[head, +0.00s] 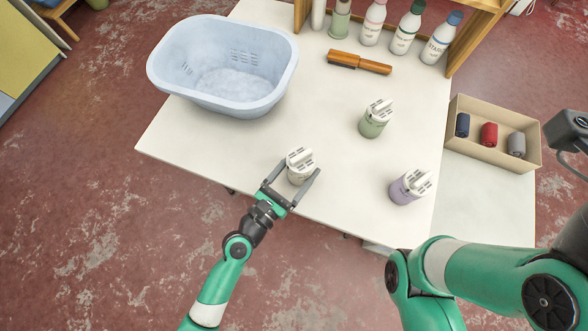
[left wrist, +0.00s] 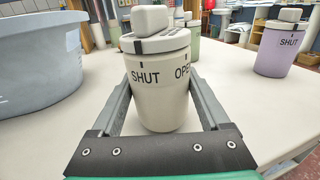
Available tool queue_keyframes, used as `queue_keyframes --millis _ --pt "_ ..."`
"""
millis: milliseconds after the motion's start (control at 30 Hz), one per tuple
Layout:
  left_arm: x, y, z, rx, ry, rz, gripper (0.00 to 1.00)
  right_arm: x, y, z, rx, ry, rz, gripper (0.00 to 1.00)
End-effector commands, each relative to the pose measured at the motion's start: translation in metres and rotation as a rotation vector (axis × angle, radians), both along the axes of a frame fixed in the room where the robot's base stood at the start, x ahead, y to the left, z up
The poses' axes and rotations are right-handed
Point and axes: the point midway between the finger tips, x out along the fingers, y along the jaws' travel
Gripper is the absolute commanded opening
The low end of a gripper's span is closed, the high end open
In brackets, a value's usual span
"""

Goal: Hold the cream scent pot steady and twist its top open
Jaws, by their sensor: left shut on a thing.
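The cream scent pot (head: 301,160) stands upright near the table's front edge, with a pale ridged top. In the left wrist view the pot (left wrist: 158,100) shows the words SHUT and OPEN on its side. A dark mark on its top (left wrist: 160,40) sits roughly above SHUT. My left gripper (head: 299,172) is shut on the pot's body, one finger on each side, below the top. My right arm (head: 480,270) reaches in from the right, but its fingers are out of view.
A green pot (head: 373,124) and a purple pot (head: 402,191) stand to the right. A pale blue basin (head: 265,100) is at the back left. A brush (head: 375,67) and several bottles are at the back. A box (head: 497,157) with rolled cloths stands right.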

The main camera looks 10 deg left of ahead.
Motion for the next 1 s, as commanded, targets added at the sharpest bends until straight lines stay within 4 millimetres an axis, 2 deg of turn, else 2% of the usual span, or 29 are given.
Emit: queue_keyframes --millis 700,1000 --pt "0.043 -0.023 -0.008 -0.001 -0.002 0.0 0.21 0.0 0.0 0.0 0.0 0.0 0.0 0.5" --pt "0.045 -0.024 -0.009 0.001 0.0 0.001 0.21 0.0 0.0 0.0 0.0 0.0 0.0 0.5"
